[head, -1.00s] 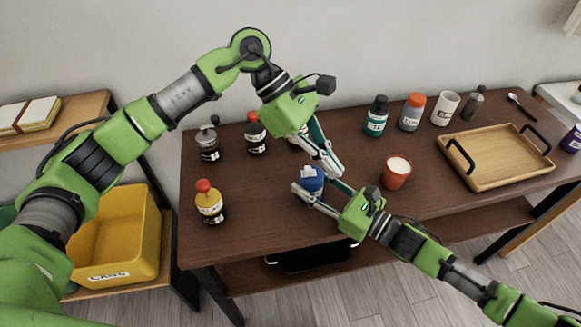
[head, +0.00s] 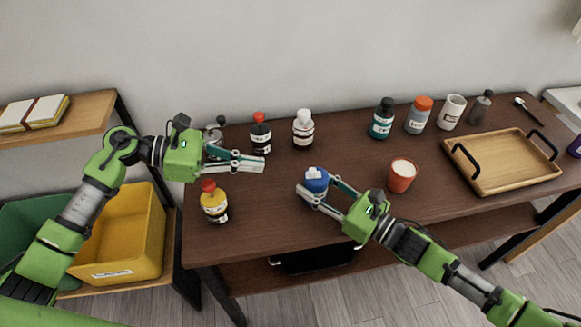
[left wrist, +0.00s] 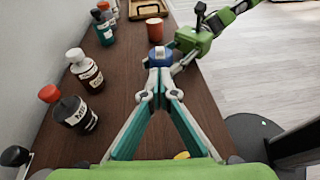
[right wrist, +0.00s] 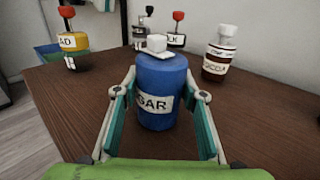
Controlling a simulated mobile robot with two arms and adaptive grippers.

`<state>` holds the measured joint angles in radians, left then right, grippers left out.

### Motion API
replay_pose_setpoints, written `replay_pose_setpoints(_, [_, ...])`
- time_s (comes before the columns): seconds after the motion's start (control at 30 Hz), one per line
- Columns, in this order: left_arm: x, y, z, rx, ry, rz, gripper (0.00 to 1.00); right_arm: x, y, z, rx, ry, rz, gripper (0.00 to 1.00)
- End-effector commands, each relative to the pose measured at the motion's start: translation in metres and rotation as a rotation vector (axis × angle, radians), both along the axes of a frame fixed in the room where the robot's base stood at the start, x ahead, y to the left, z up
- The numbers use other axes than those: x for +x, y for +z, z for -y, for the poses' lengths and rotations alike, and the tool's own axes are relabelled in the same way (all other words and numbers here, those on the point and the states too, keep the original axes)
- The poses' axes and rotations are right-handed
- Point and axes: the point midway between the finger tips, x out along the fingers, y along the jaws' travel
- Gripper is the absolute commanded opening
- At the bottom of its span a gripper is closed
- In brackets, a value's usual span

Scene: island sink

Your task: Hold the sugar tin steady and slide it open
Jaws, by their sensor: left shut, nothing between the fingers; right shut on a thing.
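The blue sugar tin (head: 317,187) stands upright on the dark table, with a label ending in "GAR" in the right wrist view (right wrist: 155,100). A white plate with a raised knob (right wrist: 157,43) lies on its top; I cannot tell whether an opening shows. My right gripper (head: 318,190) is shut on the tin, one finger on each side. My left gripper (head: 262,165) is shut and empty over the table, left of the tin and apart from it. In the left wrist view, the tin (left wrist: 158,52) shows beyond the closed fingertips (left wrist: 157,68).
A yellow jar with a red top (head: 214,203) stands near my left gripper. A dark bottle (head: 260,134) and a white-capped bottle (head: 303,130) stand behind. An orange cup (head: 401,176) is right of the tin, and a wooden tray (head: 500,165) is farther right.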

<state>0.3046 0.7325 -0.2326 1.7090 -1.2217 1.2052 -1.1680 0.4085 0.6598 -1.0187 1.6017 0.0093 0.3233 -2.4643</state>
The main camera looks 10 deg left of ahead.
Motion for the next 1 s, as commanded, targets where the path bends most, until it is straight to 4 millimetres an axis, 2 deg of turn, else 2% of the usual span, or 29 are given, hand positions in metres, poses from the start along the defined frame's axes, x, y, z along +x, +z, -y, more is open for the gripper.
replay_pose_setpoints(0.17, [0.003,-0.005,0.014,-0.005,0.005,0.002,0.00,0.000,0.000,0.000,0.000,0.000,0.000,0.14])
replay_pose_setpoints(0.4, [0.012,-0.018,0.056,-0.005,0.003,0.000,0.00,0.000,0.000,0.000,0.000,0.000,0.000,0.14])
replay_pose_setpoints(0.6, [0.018,-0.026,0.082,-0.004,0.005,0.001,0.00,0.000,0.000,0.000,0.000,0.000,0.000,0.14])
replay_pose_setpoints(0.77, [0.020,-0.030,0.090,-0.001,0.005,0.001,0.00,0.000,0.000,0.000,0.000,0.000,0.000,0.14])
replay_pose_setpoints(1.0, [0.020,-0.030,0.091,-0.001,0.005,0.001,0.00,0.000,0.000,0.000,0.000,0.000,0.000,0.14])
